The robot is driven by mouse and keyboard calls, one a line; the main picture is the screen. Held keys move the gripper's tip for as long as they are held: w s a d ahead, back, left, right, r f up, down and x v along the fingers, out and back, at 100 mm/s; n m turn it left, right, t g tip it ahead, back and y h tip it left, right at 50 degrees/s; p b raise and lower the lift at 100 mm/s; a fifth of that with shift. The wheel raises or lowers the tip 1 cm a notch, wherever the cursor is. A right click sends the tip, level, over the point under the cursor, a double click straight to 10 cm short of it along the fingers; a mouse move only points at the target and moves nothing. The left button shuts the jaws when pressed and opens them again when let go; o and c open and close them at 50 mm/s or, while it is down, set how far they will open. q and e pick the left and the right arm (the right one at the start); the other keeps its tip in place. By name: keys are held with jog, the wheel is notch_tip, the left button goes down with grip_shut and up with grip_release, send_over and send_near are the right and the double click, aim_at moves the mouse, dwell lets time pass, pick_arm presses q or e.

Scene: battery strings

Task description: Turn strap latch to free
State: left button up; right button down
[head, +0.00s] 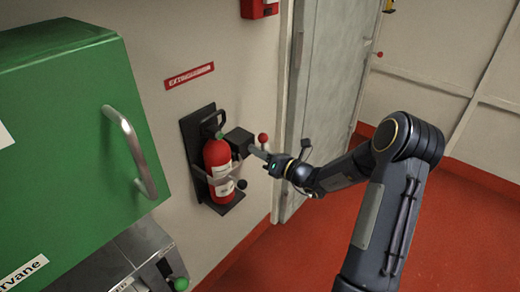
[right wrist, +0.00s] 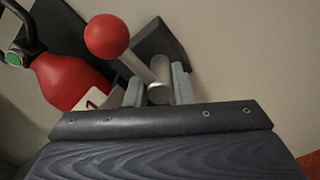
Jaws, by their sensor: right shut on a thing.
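A red fire extinguisher (head: 217,160) stands upright in a black wall bracket (head: 190,133), with a grey strap (head: 227,181) across its front. The strap latch (head: 263,138) shows as a short metal lever with a red ball knob, beside a dark block (head: 239,140) right of the extinguisher's top. In the right wrist view the red ball (right wrist: 105,36) is at the upper left, and the metal shaft slants down from it to between the fingers. My right gripper (head: 257,152) is shut on this lever; its fingers (right wrist: 160,85) stand either side of the shaft. My left gripper is not in view.
A green cabinet (head: 75,110) with a metal handle fills the left. A grey door (head: 328,80) with a dark handle (head: 305,146) stands behind my right forearm. A red box (head: 258,8) is on the wall above. The red floor (head: 290,245) is clear.

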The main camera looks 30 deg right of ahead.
jog(key=shift+d+r, duration=0.1)
jog(key=shift+r, duration=0.05)
jog(key=c, duration=1.3)
grip_release()
jog(key=shift+o, duration=0.2)
jog(key=v, duration=0.7)
jog(key=shift+s+p, duration=0.4)
jog(key=shift+d, duration=0.15)
